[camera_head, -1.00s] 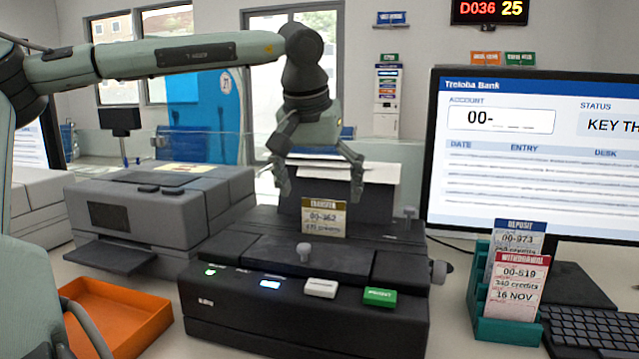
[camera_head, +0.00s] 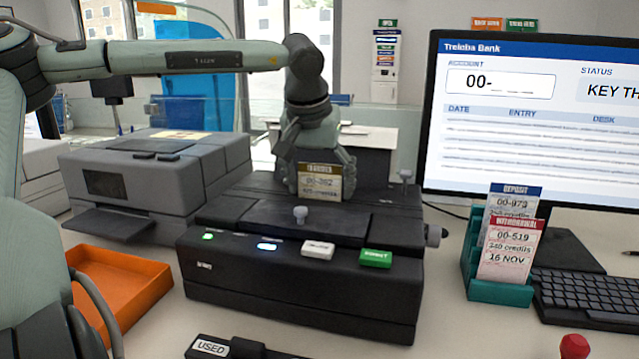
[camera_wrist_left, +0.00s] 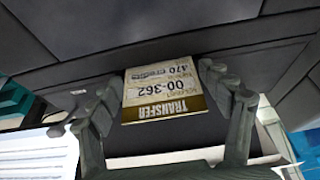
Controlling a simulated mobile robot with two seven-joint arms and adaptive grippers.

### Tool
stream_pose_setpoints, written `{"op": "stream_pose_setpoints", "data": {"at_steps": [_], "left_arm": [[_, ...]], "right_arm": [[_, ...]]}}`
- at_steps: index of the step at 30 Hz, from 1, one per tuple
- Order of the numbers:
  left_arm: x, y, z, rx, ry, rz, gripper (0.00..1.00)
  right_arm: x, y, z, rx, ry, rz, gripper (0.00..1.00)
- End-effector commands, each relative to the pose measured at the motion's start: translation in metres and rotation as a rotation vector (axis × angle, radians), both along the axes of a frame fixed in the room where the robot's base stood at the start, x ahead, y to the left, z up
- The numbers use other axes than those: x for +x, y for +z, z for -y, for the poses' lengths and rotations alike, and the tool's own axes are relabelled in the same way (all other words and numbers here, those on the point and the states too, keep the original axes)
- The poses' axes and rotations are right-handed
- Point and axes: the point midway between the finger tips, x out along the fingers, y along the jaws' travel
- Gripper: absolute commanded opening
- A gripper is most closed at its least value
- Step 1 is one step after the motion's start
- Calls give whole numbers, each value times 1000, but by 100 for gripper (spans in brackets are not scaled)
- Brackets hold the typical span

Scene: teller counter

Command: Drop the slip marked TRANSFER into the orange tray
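The TRANSFER slip (camera_head: 320,184), with a gold header and number 00-362, stands upright in the top of the dark machine (camera_head: 300,290). It also shows upside down in the left wrist view (camera_wrist_left: 160,88). My left gripper (camera_head: 321,175) is down at the slip, just behind it in the head view. In the wrist view its fingers (camera_wrist_left: 160,85) are apart, one close beside each side edge of the slip. Whether they touch it is hard to tell. The orange tray (camera_head: 135,268) is at the lower left, partly hidden by my arm. My right gripper is not in view.
A teal rack (camera_head: 500,290) holds the DEPOSIT slip (camera_head: 515,192) and WITHDRAWAL slip (camera_head: 510,250) at the right. A grey printer (camera_head: 150,185) stands behind the tray. A monitor (camera_head: 545,130) and keyboard (camera_head: 590,305) are at the right. A USED label (camera_head: 210,347) is at the front.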

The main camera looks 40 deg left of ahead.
Motion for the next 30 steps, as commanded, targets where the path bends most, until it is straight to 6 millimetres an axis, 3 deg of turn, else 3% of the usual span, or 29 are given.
{"op": "stream_pose_setpoints", "data": {"at_steps": [1, 7, 8, 12, 30], "left_arm": [[0, 0, 0, 0, 0, 0, 67], [0, 0, 0, 0, 0, 0, 42], [0, 0, 0, 0, 0, 0, 66], [0, 0, 0, 0, 0, 0, 49], [0, 27, 0, 0, 0, 1, 49]], "right_arm": [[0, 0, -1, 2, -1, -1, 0], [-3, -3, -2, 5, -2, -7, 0], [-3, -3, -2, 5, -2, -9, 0], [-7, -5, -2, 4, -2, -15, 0], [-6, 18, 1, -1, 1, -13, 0]]}}
